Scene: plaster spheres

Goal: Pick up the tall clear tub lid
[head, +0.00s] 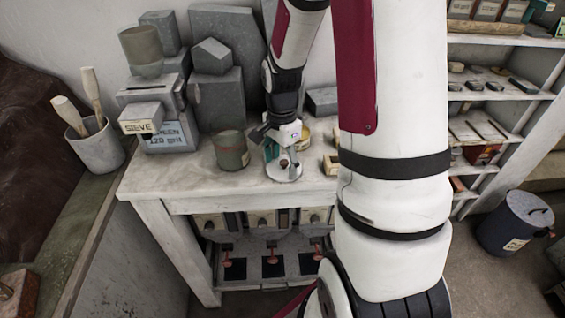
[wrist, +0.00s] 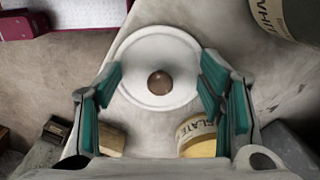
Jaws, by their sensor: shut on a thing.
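The lid (wrist: 158,48) is a pale round disc with a raised rim and a brown knob at its middle. In the head view the lid (head: 284,175) is at the front part of the worktop, under my gripper (head: 284,161). In the wrist view my gripper (wrist: 160,88) has its green-padded fingers on the left and right edges of the lid, shut on it across its width. The knob lies between the fingers, untouched. I cannot tell whether the lid rests on the worktop or is slightly above it.
A greenish tub (head: 231,151) stands left of my gripper on the worktop (head: 160,183). A yellow tub (wrist: 197,146) labelled SLATE is close by. Grey blocks (head: 213,95) and a sieve machine (head: 150,110) stand behind to the left. Shelves (head: 500,85) are at right.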

